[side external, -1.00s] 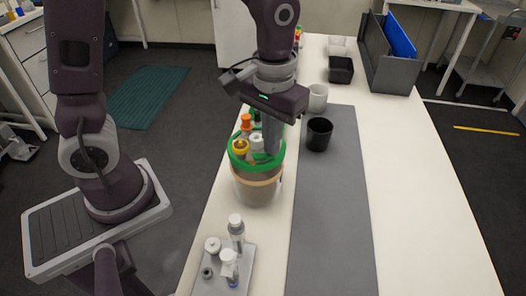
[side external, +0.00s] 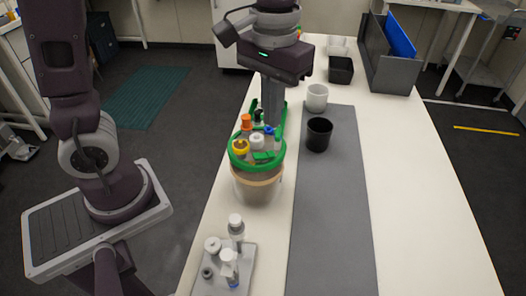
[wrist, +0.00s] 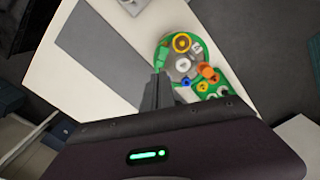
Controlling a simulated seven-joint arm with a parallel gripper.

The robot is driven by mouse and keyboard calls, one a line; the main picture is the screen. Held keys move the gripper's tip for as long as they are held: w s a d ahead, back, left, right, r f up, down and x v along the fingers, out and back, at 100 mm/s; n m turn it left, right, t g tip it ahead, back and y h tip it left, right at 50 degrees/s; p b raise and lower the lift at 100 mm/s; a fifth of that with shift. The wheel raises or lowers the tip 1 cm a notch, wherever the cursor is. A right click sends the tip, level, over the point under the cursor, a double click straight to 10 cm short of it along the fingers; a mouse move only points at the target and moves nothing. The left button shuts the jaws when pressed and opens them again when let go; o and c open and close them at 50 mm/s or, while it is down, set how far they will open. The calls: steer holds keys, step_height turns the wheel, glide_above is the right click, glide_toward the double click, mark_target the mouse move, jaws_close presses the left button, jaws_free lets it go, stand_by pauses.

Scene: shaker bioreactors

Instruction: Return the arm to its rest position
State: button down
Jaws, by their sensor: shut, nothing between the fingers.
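My gripper (side external: 272,118) is shut and empty, pointing down behind the green-topped bioreactor vessel (side external: 257,186) in the side view. Its fingertips are near the green tray behind the vessel; whether they touch anything cannot be told. In the wrist view my gripper's fingers (wrist: 158,88) sit close together beside the vessel's green lid (wrist: 165,50). The lid carries a yellow ring cap (side external: 240,147), an orange cap (side external: 246,121), a white cap (side external: 256,140) and a blue cap (side external: 269,130).
A grey rack (side external: 209,288) with white-capped bottles stands at the front. A white cup (side external: 316,97) and a black cup (side external: 319,134) stand to the right by the grey mat (side external: 330,220). A black box (side external: 341,70) and a grey bin (side external: 392,72) are farther back. Most of the mat is clear.

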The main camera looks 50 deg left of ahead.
steer(key=s+a+r+m+t, duration=0.1)
steer(key=s+a+r+t, duration=0.1)
steer(key=s, duration=0.4)
steer(key=s+a+r+m+t, duration=0.2)
steer(key=s+a+t, duration=0.1)
steer(key=s, duration=0.4)
steer(key=shift+s+a+r+t, duration=0.15)
steer(key=shift+s+t, duration=0.15)
